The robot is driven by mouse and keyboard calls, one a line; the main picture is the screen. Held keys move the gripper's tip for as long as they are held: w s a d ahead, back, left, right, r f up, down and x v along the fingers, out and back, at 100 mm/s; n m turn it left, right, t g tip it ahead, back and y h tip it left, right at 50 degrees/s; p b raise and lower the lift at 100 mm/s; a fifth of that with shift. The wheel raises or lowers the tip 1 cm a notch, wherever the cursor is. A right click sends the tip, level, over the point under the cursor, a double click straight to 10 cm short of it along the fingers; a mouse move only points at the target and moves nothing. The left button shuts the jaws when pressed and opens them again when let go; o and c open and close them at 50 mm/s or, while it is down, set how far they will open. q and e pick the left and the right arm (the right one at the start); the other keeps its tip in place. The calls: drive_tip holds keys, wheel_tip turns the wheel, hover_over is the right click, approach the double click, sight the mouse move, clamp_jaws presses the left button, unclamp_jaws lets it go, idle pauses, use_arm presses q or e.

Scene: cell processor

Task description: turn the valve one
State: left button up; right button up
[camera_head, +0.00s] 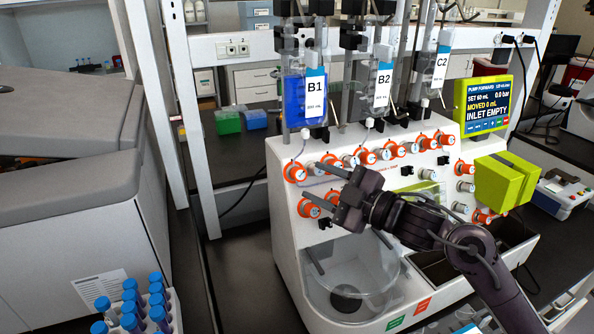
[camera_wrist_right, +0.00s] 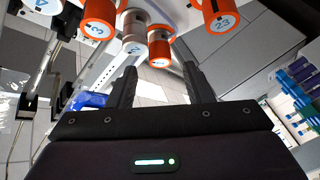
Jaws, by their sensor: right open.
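The white cell processor has a row of round valves on its front. An orange valve (camera_head: 294,172) is at the left end of the upper row, and another orange valve (camera_head: 309,207) is below it. Their numbers are too small to read, so I cannot tell which is valve one. My right gripper (camera_head: 311,181) is open in front of this left end, its fingers pointing left at the panel. In the right wrist view, an orange valve (camera_wrist_right: 159,50) shows just beyond the gap between the fingers, with nothing between them. An orange valve labelled 23 (camera_wrist_right: 221,20) is to its right. My left gripper is not in view.
A clear bowl (camera_head: 350,275) sits below the valves, under my right arm. Bags B1 (camera_head: 293,100), B2 (camera_head: 381,92) and C2 (camera_head: 433,72) hang above the panel. A yellow-green screen (camera_head: 485,100) and block (camera_head: 505,180) are at the right. Blue-capped tubes (camera_head: 130,305) stand front left.

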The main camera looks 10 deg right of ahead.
sight(302, 176)
drive_tip(key=p+x, duration=0.1)
drive_tip(key=x, duration=0.3)
drive_tip(key=shift+w+a+r, duration=0.1)
drive_tip(key=shift+w+r, duration=0.05)
drive_tip(key=shift+w+a, duration=0.35)
drive_tip(key=shift+w, duration=0.05)
drive_tip(key=shift+f, duration=0.2)
drive_tip(key=c, duration=1)
